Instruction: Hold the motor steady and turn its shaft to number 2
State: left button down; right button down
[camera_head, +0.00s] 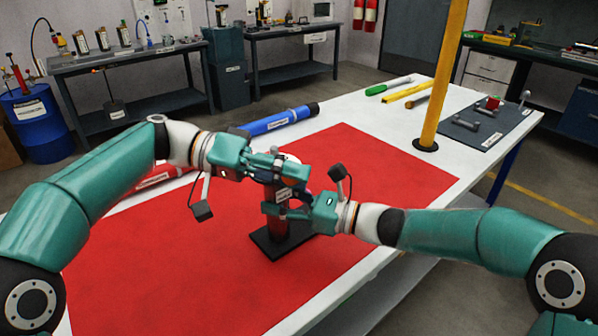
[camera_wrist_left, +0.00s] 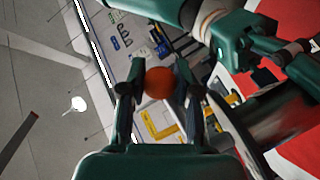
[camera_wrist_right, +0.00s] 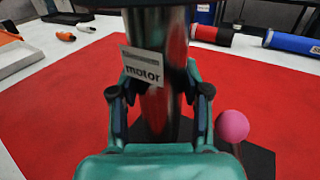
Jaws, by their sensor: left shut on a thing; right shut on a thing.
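The motor (camera_head: 279,224) is an upright cylinder on a black base plate (camera_head: 268,246), on the red mat. In the right wrist view its shiny body (camera_wrist_right: 156,115) carries a white "motor" label (camera_wrist_right: 142,66). My right gripper (camera_head: 279,209) is shut around this body from the right, below my left gripper. My left gripper (camera_head: 275,170) is at the motor's top. In the left wrist view an orange-red round knob (camera_wrist_left: 159,83) sits between its fingers, and it appears to be on the shaft. The shaft itself is mostly hidden by the grippers. No number marks are readable.
A pink ball (camera_wrist_right: 231,126) stands beside the motor in the right wrist view. The red mat (camera_head: 160,275) is clear around the base. A yellow post (camera_head: 443,80) rises from the white table. A blue tube (camera_head: 275,123) and hand tools (camera_head: 408,92) lie behind.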

pick_arm(q)
jog(key=shift+w+a+f+m+g, duration=0.1)
jog(key=shift+a+m+g, duration=0.2)
pick_arm(e)
jog(key=shift+s, duration=0.1)
pick_arm(q)
jog(key=c, duration=1.2)
grip_release()
jog(key=shift+o, duration=0.5)
jog(key=v, duration=1.1)
jog(key=shift+a, duration=0.4)
